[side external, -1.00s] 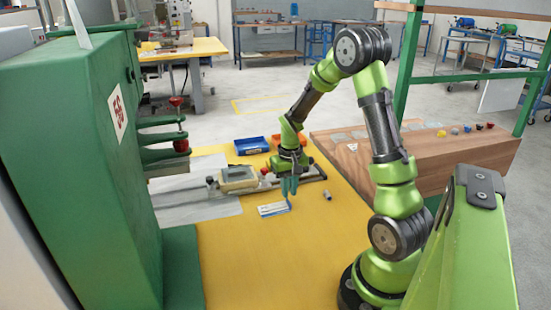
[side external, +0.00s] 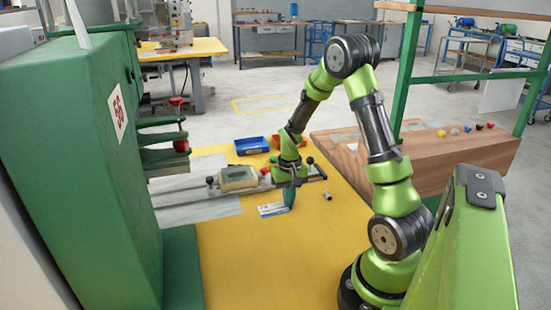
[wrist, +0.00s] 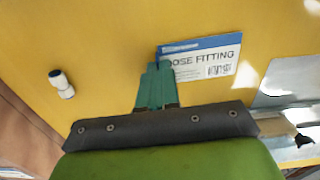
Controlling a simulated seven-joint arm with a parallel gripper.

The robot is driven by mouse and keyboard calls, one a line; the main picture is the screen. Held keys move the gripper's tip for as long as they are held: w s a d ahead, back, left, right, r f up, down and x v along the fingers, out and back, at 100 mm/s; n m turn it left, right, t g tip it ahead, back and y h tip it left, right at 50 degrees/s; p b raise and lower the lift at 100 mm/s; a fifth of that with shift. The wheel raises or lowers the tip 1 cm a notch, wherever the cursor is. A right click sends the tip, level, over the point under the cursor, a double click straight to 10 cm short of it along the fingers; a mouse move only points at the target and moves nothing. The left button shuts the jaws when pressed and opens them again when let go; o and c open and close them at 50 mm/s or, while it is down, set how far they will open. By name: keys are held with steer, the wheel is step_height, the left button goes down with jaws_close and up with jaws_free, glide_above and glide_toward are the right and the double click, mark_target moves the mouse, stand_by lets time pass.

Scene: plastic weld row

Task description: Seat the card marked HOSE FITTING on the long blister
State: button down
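The white card with a blue top band (wrist: 205,58) lies at the yellow table top; "OSE FITTING" reads in the wrist view, its first letter hidden by a finger. In the side view the card (side external: 270,210) is small and low beside my gripper (side external: 289,200). My gripper's teal fingers (wrist: 157,72) are close together at the card's left end, with its blue edge between the tips. They look shut on it. I cannot make out the long blister; a cream block (side external: 237,179) sits on the slide rail behind the card.
A small white-and-dark fitting (wrist: 61,83) lies on the table left of the fingers in the wrist view. A blue bin (side external: 251,146) stands behind the rail. The green press (side external: 85,170) stands at left; a wooden bench (side external: 430,155) at right. The front yellow table is clear.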

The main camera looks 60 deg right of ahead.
steer(key=shift+r, duration=2.3)
steer(key=shift+r, duration=0.1)
step_height(320, 180, up, 12)
glide_above(252, 173)
step_height(252, 173, down, 4)
steer(key=shift+m, duration=0.3)
steer(key=shift+w+d+f, duration=0.1)
steer(key=shift+d+f, duration=0.05)
steer(key=shift+f, duration=1.35)
steer(key=shift+w+d+f, duration=0.1)
steer(key=shift+f, duration=1.4)
steer(key=shift+f, duration=0.7)
steer(key=c, duration=1.8)
jaws_free()
